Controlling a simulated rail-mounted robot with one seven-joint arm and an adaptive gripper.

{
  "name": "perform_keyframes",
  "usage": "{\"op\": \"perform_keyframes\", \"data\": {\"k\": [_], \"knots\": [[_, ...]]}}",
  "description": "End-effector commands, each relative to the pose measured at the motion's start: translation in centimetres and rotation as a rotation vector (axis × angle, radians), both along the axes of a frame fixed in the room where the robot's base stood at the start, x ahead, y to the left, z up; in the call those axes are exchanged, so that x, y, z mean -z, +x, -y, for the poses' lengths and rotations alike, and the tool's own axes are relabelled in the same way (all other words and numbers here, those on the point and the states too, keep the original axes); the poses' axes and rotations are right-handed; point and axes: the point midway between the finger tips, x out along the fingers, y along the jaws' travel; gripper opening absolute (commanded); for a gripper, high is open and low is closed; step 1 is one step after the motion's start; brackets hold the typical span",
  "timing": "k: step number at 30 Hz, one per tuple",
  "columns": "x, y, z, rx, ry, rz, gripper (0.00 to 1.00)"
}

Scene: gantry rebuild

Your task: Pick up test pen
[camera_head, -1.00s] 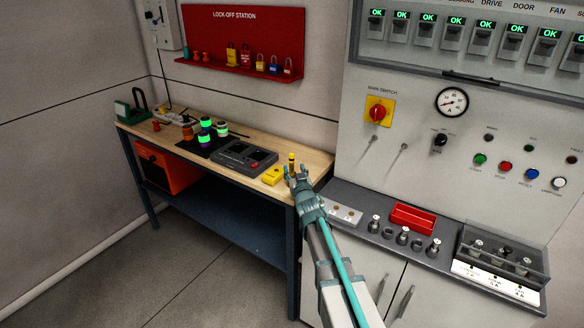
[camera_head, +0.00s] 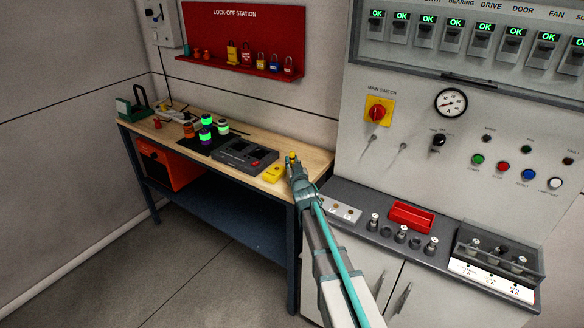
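A small upright yellow-topped item, which looks like the test pen (camera_head: 292,155), stands at the right end of the wooden bench. Only its top shows; its lower part is hidden behind my gripper. My gripper (camera_head: 294,165) is right at it in the picture, with the fingers overlapping its lower part. I cannot tell whether the fingers touch it or how far they are apart.
The bench (camera_head: 313,160) also carries a dark grey instrument case (camera_head: 246,156) and several green-topped cylinders left of the gripper. The control panel (camera_head: 420,150) stands close on the right. Its grey ledge holds a red tray (camera_head: 411,216) and fuse-like parts.

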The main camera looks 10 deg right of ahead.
Motion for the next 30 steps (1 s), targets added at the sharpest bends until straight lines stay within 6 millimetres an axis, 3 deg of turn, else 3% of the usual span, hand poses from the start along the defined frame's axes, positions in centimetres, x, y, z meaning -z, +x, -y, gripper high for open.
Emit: {"op": "perform_keyframes", "data": {"k": [2,14,19,27,30], "knots": [[0.0,0.0,0.0,0.0,0.0,0.0,0.0],[-0.7,0.0,0.0,0.0,0.001,0.0,0.0],[-2.9,-0.1,0.0,0.0,0.0,0.002,0.0],[-8.5,0.0,0.0,0.0,-0.001,0.001,0.0],[-9.5,0.0,0.1,0.001,-0.001,0.001,0.0]]}}
